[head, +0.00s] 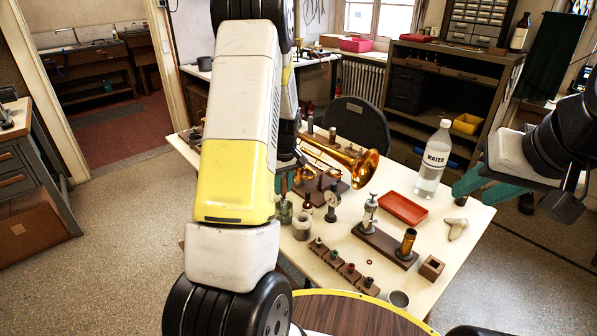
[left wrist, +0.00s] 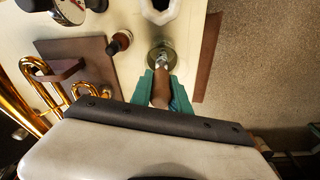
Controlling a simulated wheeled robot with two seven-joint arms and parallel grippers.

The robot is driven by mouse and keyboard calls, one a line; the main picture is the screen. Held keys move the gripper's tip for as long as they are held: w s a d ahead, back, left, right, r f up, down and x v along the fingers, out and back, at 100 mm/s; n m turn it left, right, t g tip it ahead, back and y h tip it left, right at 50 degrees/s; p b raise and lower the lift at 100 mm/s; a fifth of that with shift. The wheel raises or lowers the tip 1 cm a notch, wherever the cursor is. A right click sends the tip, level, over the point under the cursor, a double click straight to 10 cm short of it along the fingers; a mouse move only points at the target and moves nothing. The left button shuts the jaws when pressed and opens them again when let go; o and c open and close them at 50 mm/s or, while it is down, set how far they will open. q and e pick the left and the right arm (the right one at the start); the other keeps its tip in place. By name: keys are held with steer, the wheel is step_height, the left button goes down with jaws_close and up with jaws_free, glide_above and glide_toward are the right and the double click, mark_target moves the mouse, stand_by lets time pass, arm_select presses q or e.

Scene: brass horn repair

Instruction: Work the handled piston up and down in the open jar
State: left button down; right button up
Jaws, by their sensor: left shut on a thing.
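The handled piston has a brown wooden handle (left wrist: 160,90) and a pale metal rod below it. The handle is between the teal fingers of my left gripper (left wrist: 161,80), which are shut on it. The rod points at the round mouth of the open jar (left wrist: 160,54); how deep the piston sits inside I cannot tell. In the head view the small greenish glass jar (head: 285,208) stands at the table's left edge, and my left arm hides most of the gripper there. My right gripper (head: 492,192) is open and empty, to the right of the water bottle.
A brass horn (head: 356,164) lies behind the jar. A dark bottle (head: 307,203), a pale hollow block (head: 302,227) and a dial gauge (head: 332,206) stand close by. A red tray (head: 403,208) and a water bottle (head: 433,160) are further right on the table.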

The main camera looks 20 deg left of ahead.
arm_select(q)
steer(key=shift+f, duration=0.4)
steer(key=shift+r, duration=1.85)
